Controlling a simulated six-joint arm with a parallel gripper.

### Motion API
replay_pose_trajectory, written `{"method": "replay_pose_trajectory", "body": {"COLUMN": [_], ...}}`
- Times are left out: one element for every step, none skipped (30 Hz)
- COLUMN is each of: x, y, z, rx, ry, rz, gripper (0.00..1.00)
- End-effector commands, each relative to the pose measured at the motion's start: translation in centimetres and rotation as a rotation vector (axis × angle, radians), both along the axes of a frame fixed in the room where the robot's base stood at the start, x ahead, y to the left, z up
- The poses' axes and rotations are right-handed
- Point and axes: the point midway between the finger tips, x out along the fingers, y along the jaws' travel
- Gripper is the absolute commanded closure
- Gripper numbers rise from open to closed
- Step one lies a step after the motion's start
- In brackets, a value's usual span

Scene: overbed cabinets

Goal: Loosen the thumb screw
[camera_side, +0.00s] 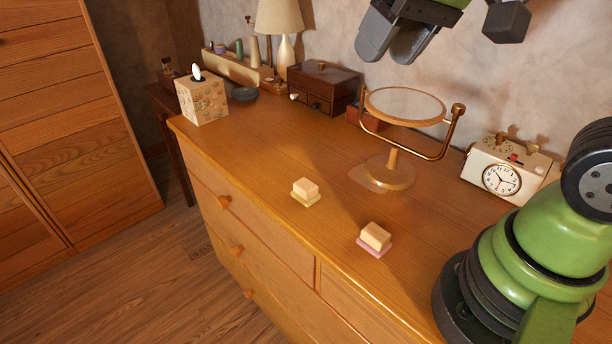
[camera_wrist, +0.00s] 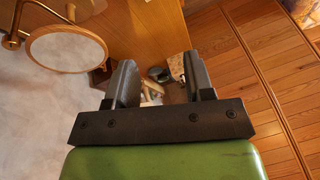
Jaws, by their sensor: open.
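A round vanity mirror (camera_side: 404,106) with a wooden rim stands on the dresser, held nearly level in a brass yoke. A large brass knob (camera_side: 458,110), which looks like the thumb screw, sits at the yoke's right end. A smaller knob shows at its left end. Whether the screw is tight cannot be told. My gripper (camera_side: 392,45) is open and empty, high above and behind the mirror, apart from it. In the wrist view my gripper (camera_wrist: 160,65) has its fingers spread, with the mirror (camera_wrist: 66,52) to their left.
Two small blocks on coloured bases, one yellowish (camera_side: 305,191) and one pink (camera_side: 375,238), stand in front of the mirror. A dark drawer box (camera_side: 325,86), tissue box (camera_side: 203,101) and lamp (camera_side: 284,30) are left. The dresser's front is mostly clear.

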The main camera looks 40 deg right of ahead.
Motion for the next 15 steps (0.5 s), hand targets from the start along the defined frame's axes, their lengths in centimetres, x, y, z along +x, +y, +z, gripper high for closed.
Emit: {"method": "replay_pose_trajectory", "body": {"x": [0.8, 1.2, 1.8, 2.3, 2.7, 3.3, 3.7, 4.2, 4.7, 5.2, 5.6, 6.1, 6.5, 6.9, 7.4], "y": [0.0, 0.0, 0.0, 0.0, 0.0, 0.0, 0.0, 0.0, 0.0, 0.0, 0.0, 0.0, 0.0, 0.0, 0.0], "z": [-0.4, -0.6, -0.9, -1.1, -1.4, -1.8, -2.0, -2.3, -2.8, -3.1, -3.4, -3.9, -4.3, -4.7, -5.2], "rx": [-0.007, -0.011, -0.018, -0.023, -0.028, -0.034, -0.039, -0.043, -0.049, -0.054, -0.059, -0.065, -0.069, -0.072, -0.078], "ry": [0.021, 0.031, 0.043, 0.053, 0.062, 0.075, 0.086, 0.095, 0.108, 0.117, 0.127, 0.14, 0.149, 0.16, 0.173], "rz": [0.008, 0.014, 0.02, 0.026, 0.031, 0.039, 0.045, 0.051, 0.058, 0.063, 0.069, 0.077, 0.083, 0.089, 0.096], "gripper": [0.52, 0.52, 0.52, 0.52, 0.52, 0.52, 0.52, 0.52, 0.52, 0.52, 0.52, 0.52, 0.52, 0.52, 0.52]}}
